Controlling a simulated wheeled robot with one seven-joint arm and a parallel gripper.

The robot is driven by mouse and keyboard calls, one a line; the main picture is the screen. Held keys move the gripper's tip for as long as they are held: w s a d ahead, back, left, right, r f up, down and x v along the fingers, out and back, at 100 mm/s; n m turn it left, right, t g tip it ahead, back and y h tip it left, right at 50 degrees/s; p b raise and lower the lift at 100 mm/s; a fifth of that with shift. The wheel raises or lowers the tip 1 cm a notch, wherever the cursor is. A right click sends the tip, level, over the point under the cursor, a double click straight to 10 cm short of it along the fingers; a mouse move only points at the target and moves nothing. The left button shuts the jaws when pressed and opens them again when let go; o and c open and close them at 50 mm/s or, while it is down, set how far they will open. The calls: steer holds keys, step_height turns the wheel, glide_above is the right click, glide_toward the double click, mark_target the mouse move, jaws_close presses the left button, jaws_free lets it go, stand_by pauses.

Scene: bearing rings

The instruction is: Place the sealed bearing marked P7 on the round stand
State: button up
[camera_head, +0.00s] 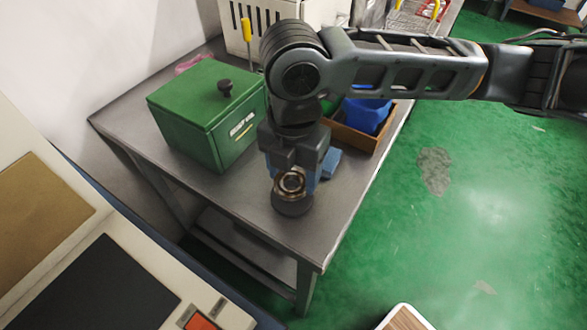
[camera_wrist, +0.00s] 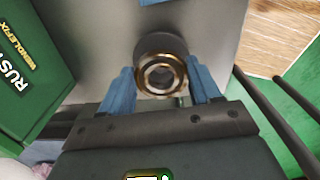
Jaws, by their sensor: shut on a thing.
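My gripper (camera_head: 292,176) points down over the near part of the grey table and is shut on a bearing ring (camera_head: 291,175). The bearing has a brownish-gold outer ring and a paler inner face; it also shows in the wrist view (camera_wrist: 147,73) between the two blue fingers (camera_wrist: 160,88). No P7 marking is legible on it. The dark round stand (camera_head: 292,206) is directly below and partly hidden by the bearing; its dark top also shows behind the ring in the wrist view (camera_wrist: 163,42). I cannot tell whether the bearing touches the stand.
A green lidded box (camera_head: 207,112) stands left of my gripper. A wooden tray (camera_head: 357,139) with a blue thing (camera_head: 366,113) lies behind to the right, partly hidden by my arm. A white crate (camera_head: 235,32) stands at the back. The table's front edge is close.

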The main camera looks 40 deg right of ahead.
steer(key=shift+f+b, duration=0.85)
steer(key=shift+f, duration=0.45)
stand_by(0.9)
steer(key=o, duration=1.1)
step_height(320, 180, up, 7)
steer(key=p, duration=0.6)
